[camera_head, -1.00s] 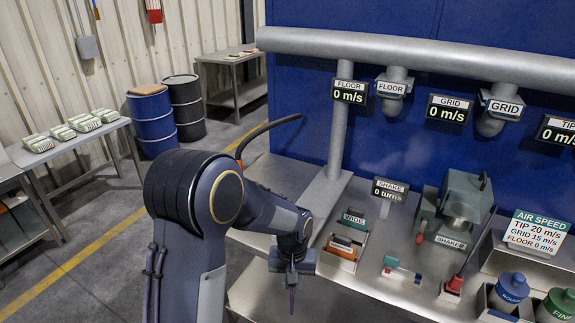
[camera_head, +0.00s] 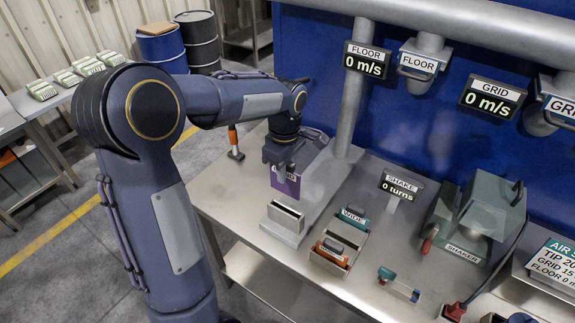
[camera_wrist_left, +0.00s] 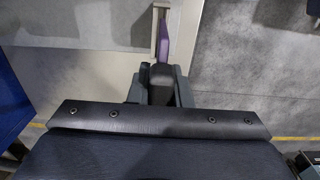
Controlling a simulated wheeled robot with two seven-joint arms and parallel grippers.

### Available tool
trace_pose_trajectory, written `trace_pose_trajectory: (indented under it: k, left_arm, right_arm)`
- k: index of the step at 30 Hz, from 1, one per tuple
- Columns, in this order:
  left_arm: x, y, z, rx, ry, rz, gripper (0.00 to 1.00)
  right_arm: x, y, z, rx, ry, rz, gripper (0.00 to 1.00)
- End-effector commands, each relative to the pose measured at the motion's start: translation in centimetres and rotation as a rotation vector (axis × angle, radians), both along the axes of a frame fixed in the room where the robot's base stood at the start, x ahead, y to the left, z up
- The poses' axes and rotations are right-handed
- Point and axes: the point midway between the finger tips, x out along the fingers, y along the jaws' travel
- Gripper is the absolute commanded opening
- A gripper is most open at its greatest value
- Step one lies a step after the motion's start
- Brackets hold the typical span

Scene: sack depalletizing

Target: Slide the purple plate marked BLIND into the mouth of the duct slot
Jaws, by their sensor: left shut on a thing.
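The purple plate (camera_head: 284,183) hangs upright below my left gripper (camera_head: 284,160), which is shut on its top end. Its lettering is too small to read for certain. The duct slot (camera_head: 285,218) is a grey block with a dark open mouth, at the left end of the bench. The plate is above and slightly behind the mouth in the head view, and appears apart from it. In the left wrist view the purple plate (camera_wrist_left: 163,40) shows edge-on beyond the dark grip between the fingers (camera_wrist_left: 160,85). My right gripper is not in view.
A rack with a teal WIDE piece (camera_head: 354,217) and an orange-handled piece (camera_head: 333,249) stands right of the slot. The SHAKE display (camera_head: 400,186) and shaker (camera_head: 475,215) are further right. A vertical pipe (camera_head: 350,115) rises behind. An orange-and-black item (camera_head: 234,143) stands at the back left.

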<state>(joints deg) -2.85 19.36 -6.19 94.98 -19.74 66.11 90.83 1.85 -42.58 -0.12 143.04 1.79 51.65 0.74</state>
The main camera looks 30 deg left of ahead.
Motion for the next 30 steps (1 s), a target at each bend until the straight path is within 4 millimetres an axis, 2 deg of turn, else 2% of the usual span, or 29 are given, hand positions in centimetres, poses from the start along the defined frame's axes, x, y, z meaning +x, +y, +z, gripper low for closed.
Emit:
trace_pose_trajectory:
  k: [8,24,30]
  left_arm:
    - [0.0,-0.1,-0.5,0.000,-0.001,-0.002,0.00]
    - [0.0,-0.1,-5.2,0.000,-0.001,-0.002,0.00]
    - [0.0,-0.1,-5.9,0.000,-0.002,-0.002,0.00]
  right_arm:
    - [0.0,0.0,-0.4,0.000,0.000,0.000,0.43]
    - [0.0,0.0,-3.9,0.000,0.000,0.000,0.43]
    - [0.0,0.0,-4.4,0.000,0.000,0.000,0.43]
